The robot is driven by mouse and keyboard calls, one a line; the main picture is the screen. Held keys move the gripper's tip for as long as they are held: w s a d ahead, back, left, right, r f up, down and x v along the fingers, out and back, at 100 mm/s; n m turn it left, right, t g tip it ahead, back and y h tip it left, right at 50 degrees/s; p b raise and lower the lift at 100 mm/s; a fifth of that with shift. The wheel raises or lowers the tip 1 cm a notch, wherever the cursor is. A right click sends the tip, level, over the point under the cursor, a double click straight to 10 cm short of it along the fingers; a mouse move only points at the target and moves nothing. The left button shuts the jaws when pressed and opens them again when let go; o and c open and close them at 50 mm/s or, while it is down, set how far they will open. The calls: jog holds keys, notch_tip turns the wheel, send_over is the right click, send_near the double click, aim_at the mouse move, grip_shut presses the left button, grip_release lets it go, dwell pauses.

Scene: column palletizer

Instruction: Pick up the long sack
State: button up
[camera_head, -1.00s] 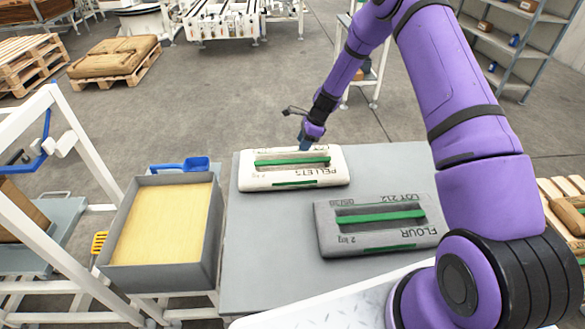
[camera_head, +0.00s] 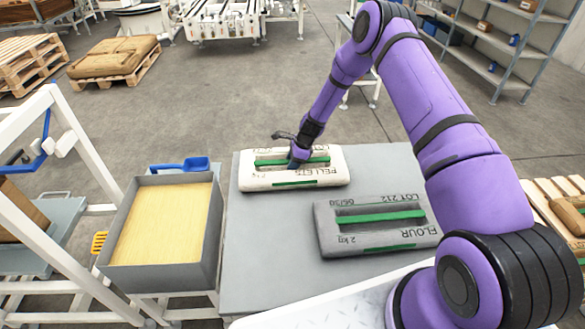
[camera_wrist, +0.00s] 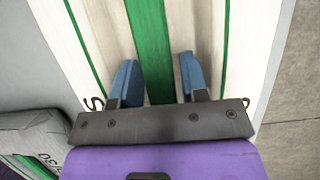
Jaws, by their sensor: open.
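A white sack marked PELLETS (camera_head: 262,178) lies flat on the grey table, with a green strip (camera_head: 318,161) along its middle. A grey sack marked FLOUR (camera_head: 335,228) lies nearer, to its right. My gripper (camera_head: 298,162) is at the white sack's middle, pointing down. In the wrist view, the blue fingers (camera_wrist: 157,76) are open, one on each side of the green strip (camera_wrist: 150,40), with gaps to it. The white sack (camera_wrist: 192,25) fills most of that view. I cannot tell whether the fingertips touch it. The grey sack (camera_wrist: 35,130) shows at lower left.
The table (camera_head: 255,245) is bare around the sacks. A grey bin (camera_head: 207,245) with a yellowish inside stands to its left, with a blue scoop (camera_head: 195,164) behind it. White framing (camera_head: 85,155) stands at far left. Brown sacks on a pallet (camera_head: 112,62) lie on the floor behind.

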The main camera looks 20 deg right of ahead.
grip_shut()
jog(key=shift+w+r, duration=0.15)
